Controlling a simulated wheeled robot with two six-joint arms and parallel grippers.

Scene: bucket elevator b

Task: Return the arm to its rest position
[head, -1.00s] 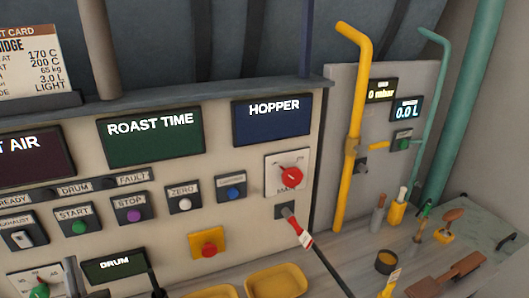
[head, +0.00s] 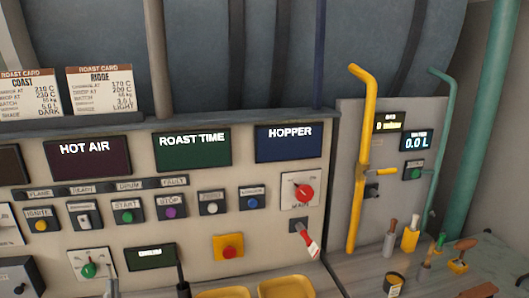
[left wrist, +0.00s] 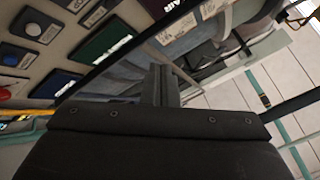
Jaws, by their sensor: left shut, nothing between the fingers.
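My left gripper (left wrist: 166,86) shows in the left wrist view. Its dark fingers are together and hold nothing, in front of the broad dark gripper body. The picture there is strongly tilted. The control panel lies to its upper left, and pale floor tiles (left wrist: 285,75) show on the right. The fingers look clear of the panel, but the distance is hard to judge. In the head view I cannot clearly make out this gripper. My right gripper is in neither view.
The control panel (head: 262,185) has buttons, a red knob (head: 305,193) and a red-tagged lever (head: 306,240). A yellow pipe (head: 361,150) rises at its right. Several wooden-handled tools and a dark cup (head: 393,284) stand on the right-hand worktop. Yellow trays (head: 286,286) are at the bottom.

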